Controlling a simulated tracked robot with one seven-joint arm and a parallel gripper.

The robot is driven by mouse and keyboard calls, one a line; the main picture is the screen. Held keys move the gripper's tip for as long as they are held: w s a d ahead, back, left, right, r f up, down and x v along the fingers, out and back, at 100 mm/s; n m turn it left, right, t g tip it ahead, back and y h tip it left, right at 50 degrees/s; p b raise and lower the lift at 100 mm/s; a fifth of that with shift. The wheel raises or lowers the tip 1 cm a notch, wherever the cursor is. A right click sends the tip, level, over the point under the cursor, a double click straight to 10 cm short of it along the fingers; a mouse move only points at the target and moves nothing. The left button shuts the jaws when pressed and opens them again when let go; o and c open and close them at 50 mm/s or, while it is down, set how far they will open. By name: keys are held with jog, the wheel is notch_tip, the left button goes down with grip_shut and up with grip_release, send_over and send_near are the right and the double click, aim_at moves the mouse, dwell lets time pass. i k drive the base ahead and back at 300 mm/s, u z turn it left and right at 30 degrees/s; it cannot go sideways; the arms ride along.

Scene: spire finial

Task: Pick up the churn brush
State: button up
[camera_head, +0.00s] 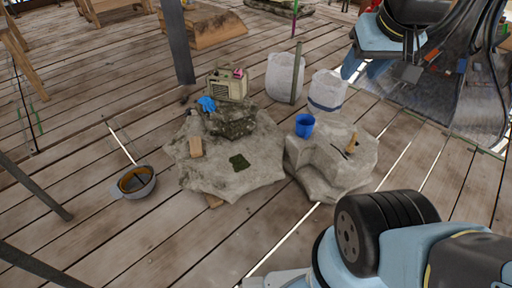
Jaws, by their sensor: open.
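A small tool with a tan wooden handle and a dark end (350,146) lies on top of the right pale stone block (322,177). It may be the churn brush, but it is too small to tell its bristles. Part of my blue and black arm shows at the lower right, and its grey end is cut off by the bottom edge. I cannot make out my gripper's fingertips in this view.
A blue cup (304,125) stands on the right block. White sacks (285,78) stand behind. A long-handled pan (136,182) lies left on open planks.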

aim_at(350, 149)
jog(key=k, duration=0.6)
jog(key=z, duration=0.25)
jog(key=i, duration=0.4)
jog(key=z, duration=0.95)
jog(key=i, duration=1.3)
jog(key=u, duration=0.2)
